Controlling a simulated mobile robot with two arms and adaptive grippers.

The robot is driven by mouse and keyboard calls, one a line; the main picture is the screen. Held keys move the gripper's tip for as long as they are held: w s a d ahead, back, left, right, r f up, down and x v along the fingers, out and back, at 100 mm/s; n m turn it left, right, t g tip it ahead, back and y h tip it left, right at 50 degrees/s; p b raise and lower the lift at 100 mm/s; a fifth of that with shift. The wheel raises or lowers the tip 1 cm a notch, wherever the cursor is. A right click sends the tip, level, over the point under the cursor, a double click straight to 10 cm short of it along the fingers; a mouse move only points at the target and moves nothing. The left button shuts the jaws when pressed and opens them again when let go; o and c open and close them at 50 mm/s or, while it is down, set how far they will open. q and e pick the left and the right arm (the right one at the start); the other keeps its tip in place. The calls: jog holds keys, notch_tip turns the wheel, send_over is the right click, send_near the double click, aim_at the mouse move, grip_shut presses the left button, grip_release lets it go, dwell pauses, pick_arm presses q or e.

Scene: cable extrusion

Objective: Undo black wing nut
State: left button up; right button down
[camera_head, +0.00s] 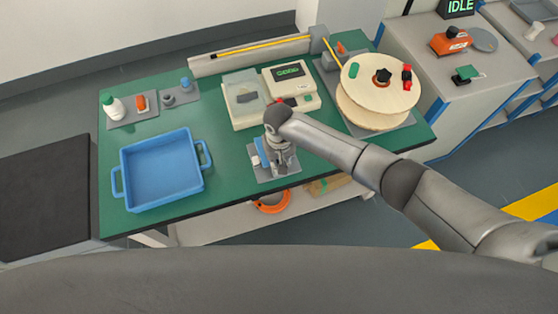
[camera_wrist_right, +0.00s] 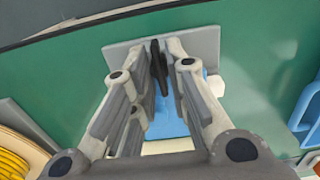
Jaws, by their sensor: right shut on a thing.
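My right gripper (camera_head: 284,162) reaches down over a small grey mat (camera_head: 263,177) at the front middle of the green table, beside a blue fixture (camera_head: 262,158). Part of the blue fixture (camera_wrist_right: 166,122) shows below and behind the fingers. My left gripper is not in view.
A blue tray (camera_head: 120,188) stands to the left. Behind the gripper is a beige device (camera_head: 291,84) with a screen. A wooden spool (camera_head: 352,98) stands to the right. Small bottles and parts lie at the back left. Green table between tray and mat is clear.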

jog(key=shift+n, duration=0.4)
jog(key=n, duration=0.3)
jog(key=shift+n, duration=0.4)
jog(key=n, duration=0.4)
jog(key=shift+n+p, duration=0.3)
jog(key=n, duration=0.4)
jog(key=shift+n+b, duration=0.3)
jog(key=shift+n, duration=1.9)
jog(key=c, duration=1.4)
grip_release()
jog(key=shift+o, duration=0.2)
